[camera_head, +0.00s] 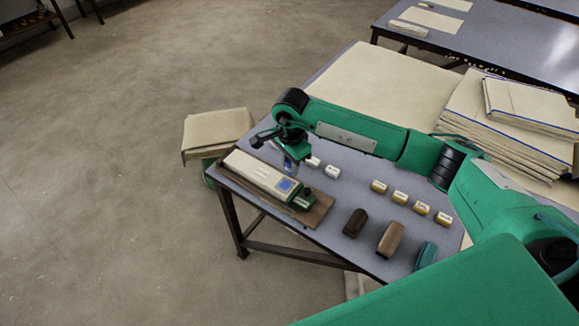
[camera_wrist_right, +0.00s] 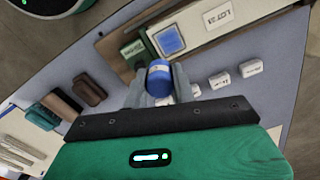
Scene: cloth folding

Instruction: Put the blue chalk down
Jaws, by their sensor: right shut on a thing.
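The blue chalk (camera_wrist_right: 160,82) is a short blue cylinder with a pale band, between the fingers of my right gripper (camera_wrist_right: 150,92) in the wrist view. In the head view my right gripper (camera_head: 289,157) points down over the near-left part of the grey table (camera_head: 340,190), with a bit of the blue chalk (camera_head: 291,167) showing below it. The fingers are shut on the chalk. Whether the chalk touches the table is hard to tell. My left gripper is not in view.
A long cream box (camera_head: 256,171) with a blue square lies beside the gripper on a brown board (camera_head: 317,213). White labelled blocks (camera_head: 332,171), several yellow-sided ones (camera_head: 400,197), brown blocks (camera_head: 390,238) and a teal block (camera_head: 427,255) stand to the right. Folded cloths (camera_head: 500,125) are stacked behind.

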